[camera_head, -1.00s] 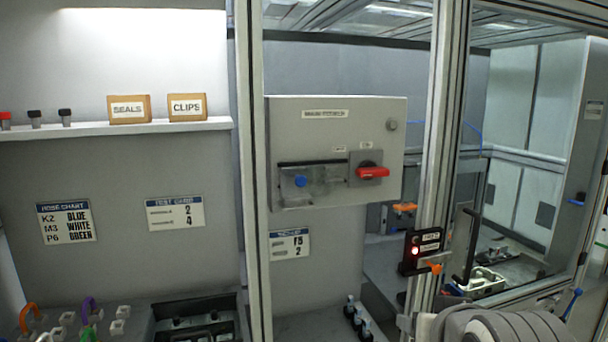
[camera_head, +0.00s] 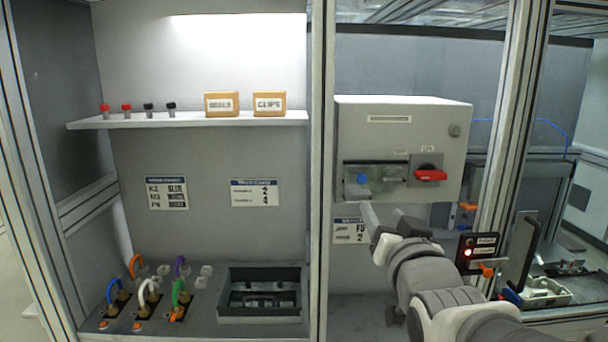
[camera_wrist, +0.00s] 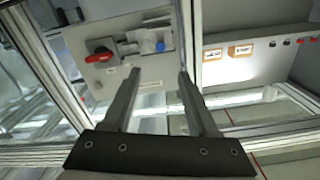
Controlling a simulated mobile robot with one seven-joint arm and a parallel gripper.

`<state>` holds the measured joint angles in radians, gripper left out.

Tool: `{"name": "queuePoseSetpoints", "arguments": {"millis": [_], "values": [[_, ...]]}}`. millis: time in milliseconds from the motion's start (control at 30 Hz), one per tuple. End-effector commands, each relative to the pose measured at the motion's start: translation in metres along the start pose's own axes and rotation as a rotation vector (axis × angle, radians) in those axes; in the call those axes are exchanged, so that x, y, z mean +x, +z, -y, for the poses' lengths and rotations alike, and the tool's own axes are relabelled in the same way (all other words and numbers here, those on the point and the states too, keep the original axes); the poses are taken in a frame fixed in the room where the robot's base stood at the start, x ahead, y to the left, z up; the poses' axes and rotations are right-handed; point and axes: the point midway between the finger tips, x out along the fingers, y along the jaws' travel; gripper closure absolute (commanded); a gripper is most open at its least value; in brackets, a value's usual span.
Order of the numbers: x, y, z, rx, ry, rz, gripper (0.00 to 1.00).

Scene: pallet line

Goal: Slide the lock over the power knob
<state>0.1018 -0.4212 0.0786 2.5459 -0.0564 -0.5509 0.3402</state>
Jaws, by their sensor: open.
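The red power knob (camera_head: 430,175) sits on a dark mount at the right of the grey switch box (camera_head: 400,112). Its handle points sideways to the right. Left of it is the lock slide, a clear plate (camera_head: 385,180) with a blue knob (camera_head: 362,179) at its left end; the plate is beside the power knob, not over it. My gripper (camera_head: 392,219) is raised just below the box, open and empty. In the wrist view, the two fingers (camera_wrist: 158,82) point toward the box; the red knob (camera_wrist: 100,55) and the blue knob (camera_wrist: 160,46) show beyond them, upside down.
A frame post (camera_head: 320,170) stands left of the box and another (camera_head: 508,130) right of it. A panel with a red light (camera_head: 478,252) is at the lower right. A shelf (camera_head: 190,120) with cartons and coloured hoses (camera_head: 136,265) are at the left.

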Motion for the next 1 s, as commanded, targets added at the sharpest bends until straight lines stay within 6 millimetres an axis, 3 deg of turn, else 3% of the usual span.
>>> {"name": "queuePoseSetpoints", "arguments": {"millis": [267,1000], "values": [[0.016,-0.002,0.001,0.002,-0.002,-0.004,0.41],[0.117,-0.003,0.001,0.003,-0.002,-0.003,0.41]]}}
